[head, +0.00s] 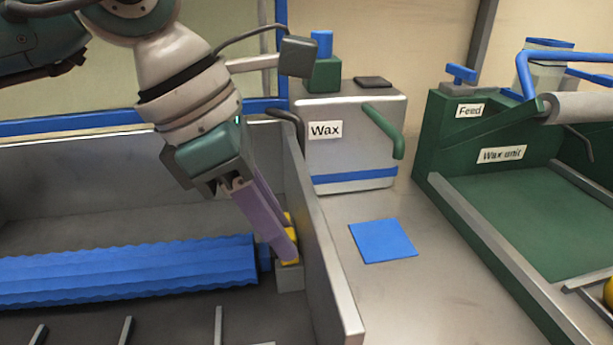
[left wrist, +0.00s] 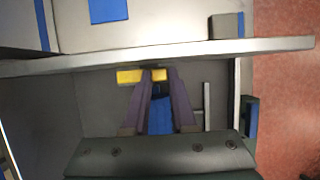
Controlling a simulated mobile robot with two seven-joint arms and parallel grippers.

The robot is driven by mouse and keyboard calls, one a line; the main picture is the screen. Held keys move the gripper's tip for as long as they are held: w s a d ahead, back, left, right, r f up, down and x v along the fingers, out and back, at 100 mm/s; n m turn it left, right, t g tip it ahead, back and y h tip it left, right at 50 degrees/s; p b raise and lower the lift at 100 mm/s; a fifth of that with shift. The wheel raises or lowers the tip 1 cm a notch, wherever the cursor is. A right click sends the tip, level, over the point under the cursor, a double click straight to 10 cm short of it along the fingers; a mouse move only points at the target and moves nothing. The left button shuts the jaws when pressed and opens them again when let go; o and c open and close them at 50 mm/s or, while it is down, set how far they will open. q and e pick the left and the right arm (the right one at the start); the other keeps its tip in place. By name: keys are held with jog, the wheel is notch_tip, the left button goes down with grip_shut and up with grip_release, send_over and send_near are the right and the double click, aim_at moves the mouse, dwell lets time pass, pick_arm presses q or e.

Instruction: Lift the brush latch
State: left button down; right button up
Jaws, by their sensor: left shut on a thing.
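The blue brush (head: 130,270) is a long ridged roller lying across the grey trough at the lower left of the head view. Its end also shows between my fingers in the left wrist view (left wrist: 160,116). The latch is a small yellow piece (head: 290,222) at the brush's right end, by the trough's side wall, and shows in the left wrist view (left wrist: 129,77). My left gripper (head: 284,250) points down at it, with purple fingers (left wrist: 159,80) shut on the latch. The fingers hide part of the latch. My right gripper is not in view.
The trough's right wall (head: 318,240) stands close beside my left gripper. Beyond it are a wax box (head: 350,155) with a green handle, a blue square (head: 383,241) on the bench, and a green wax unit (head: 500,160) at right. The bench around the blue square is clear.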

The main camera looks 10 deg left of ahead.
aim_at(290, 228)
pick_arm(q)
jog(key=shift+w, duration=0.1)
dwell(0.7)
jog(key=shift+w+a+b, duration=0.1)
jog(key=shift+b, duration=0.3)
jog(key=g+b, duration=0.1)
jog(key=b, duration=0.1)
jog(key=w+r+g+h+b, duration=0.1)
jog(key=g+b, duration=0.1)
jog(key=b, duration=0.1)
jog(key=w+n+g+b, duration=0.1)
jog(key=b, duration=0.2)
jog(key=shift+a+r+g+h, duration=0.2)
jog(key=shift+a+g+h, duration=0.1)
jog(key=shift+a+h, duration=0.1)
jog(key=shift+w+r+b, duration=0.1)
jog(key=shift+r+b, duration=0.1)
jog(key=shift+b, duration=0.3)
jog(key=shift+r, duration=0.1)
